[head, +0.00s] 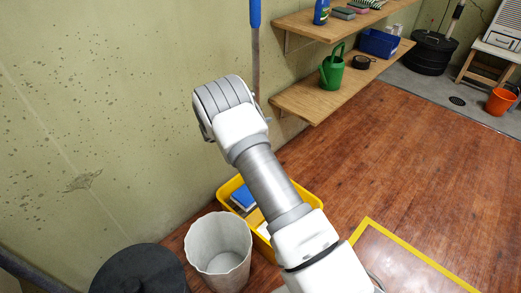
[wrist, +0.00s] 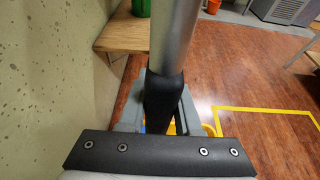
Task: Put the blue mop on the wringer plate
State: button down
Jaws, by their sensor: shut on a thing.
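The blue mop stands about upright, its blue grip end (head: 255,13) at the top of the head view and its metal shaft (head: 256,55) running down behind my arm. In the wrist view, the shaft (wrist: 175,35) and its black sleeve (wrist: 163,95) pass between the grey fingers of my gripper (wrist: 161,108), which is shut on them. A yellow bucket (head: 229,186) stands on the floor below, with a blue piece (head: 243,196) and a yellow plate-like part (head: 256,218) inside. I cannot tell whether the blue piece is the mop head.
A pale bin (head: 218,245) and a black round lid (head: 140,270) stand left of the bucket. Wooden shelves (head: 300,100) with a green watering can (head: 332,68) jut from the wall. Yellow tape (head: 400,256) marks the floor at right; the middle floor is clear.

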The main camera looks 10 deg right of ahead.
notch_tip(320, 180, down, 10)
jog(key=b, duration=0.3)
dwell(0.3)
